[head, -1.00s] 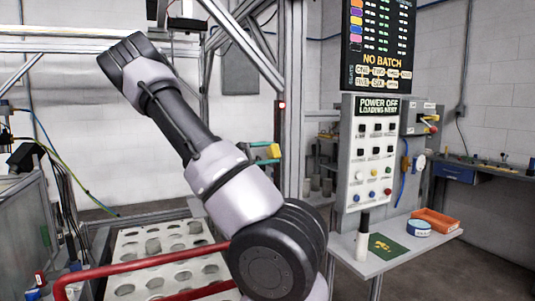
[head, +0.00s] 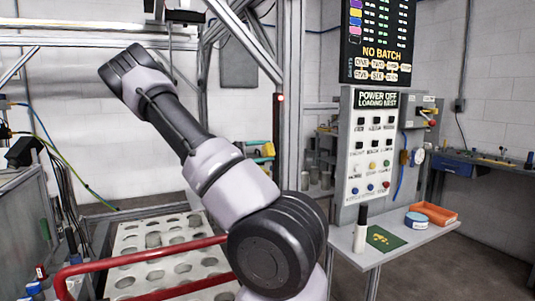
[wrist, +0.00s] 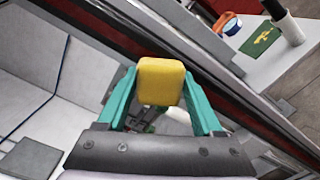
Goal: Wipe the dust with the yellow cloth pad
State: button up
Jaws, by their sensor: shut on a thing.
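My gripper (wrist: 160,92) is shut on the yellow cloth pad (wrist: 160,82), a small rounded block between the two teal fingers. In the head view the teal fingers and the yellow pad (head: 268,149) show small behind my arm, pointing right, with the wrist hidden. The pad is in the air, away from the shelf. A green mat (head: 385,238) with yellow marks lies on the grey shelf (head: 400,240); it also shows at the top of the wrist view (wrist: 262,40). I cannot tell whether these marks are the dust. No other dust is clear.
A white bottle with a dark cap (head: 361,230), a blue-and-white roll (head: 416,221) and an orange tray (head: 436,213) stand on the shelf beside the mat. A control panel (head: 375,145) rises behind them. A red rail (head: 140,262) and frame posts (head: 290,100) stand near my arm.

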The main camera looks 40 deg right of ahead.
jog(key=shift+w, duration=0.2)
jog(key=shift+s+a, duration=0.25)
jog(key=shift+s, duration=0.75)
jog(key=shift+s+a, duration=0.2)
jog(key=shift+s, duration=0.75)
jog(key=shift+v, duration=3)
jog(key=shift+a, duration=0.1)
jog(key=shift+v, duration=1.4)
